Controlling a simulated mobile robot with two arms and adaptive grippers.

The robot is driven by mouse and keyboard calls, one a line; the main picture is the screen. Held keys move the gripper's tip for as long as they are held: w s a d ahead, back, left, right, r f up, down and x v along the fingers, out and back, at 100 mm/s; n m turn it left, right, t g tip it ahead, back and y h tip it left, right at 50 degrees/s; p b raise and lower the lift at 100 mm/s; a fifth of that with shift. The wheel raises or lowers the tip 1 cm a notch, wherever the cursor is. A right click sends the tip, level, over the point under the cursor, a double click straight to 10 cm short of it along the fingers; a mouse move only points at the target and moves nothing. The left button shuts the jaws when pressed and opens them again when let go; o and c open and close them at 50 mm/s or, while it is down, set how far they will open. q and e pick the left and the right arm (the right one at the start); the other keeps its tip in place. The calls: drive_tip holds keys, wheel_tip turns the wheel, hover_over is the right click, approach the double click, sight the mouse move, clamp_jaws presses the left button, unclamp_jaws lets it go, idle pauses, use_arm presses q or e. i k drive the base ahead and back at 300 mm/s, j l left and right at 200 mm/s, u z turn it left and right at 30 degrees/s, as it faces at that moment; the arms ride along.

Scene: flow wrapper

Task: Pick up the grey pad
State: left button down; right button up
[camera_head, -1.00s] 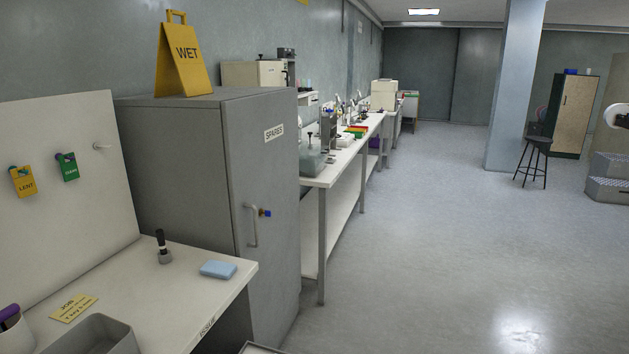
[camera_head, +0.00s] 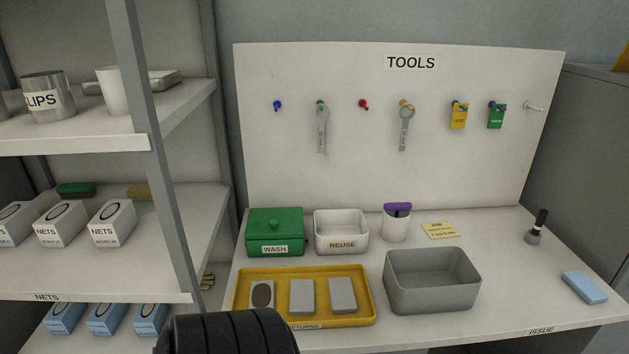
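Two plain grey block-like pads, a middle one (camera_head: 302,296) and a right one (camera_head: 342,295), lie side by side in a yellow tray (camera_head: 366,287) on the white bench. A third light grey block (camera_head: 262,294) with a dark oval on its face lies left of them in the same tray. I cannot tell which one the task means. Neither gripper is in view. A black ribbed part of my own arm shows at the bottom, just in front of the tray, and hides part of its front label.
An empty-looking grey bin (camera_head: 432,290) stands right of the tray. Behind are a green WASH box (camera_head: 275,226), a white REUSE bin (camera_head: 341,243) and a white cup (camera_head: 396,228). A blue block (camera_head: 584,287) lies far right. A shelf post (camera_head: 155,150) stands left.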

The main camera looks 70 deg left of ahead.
sight(301, 292)
drive_tip(key=u, duration=2.5)
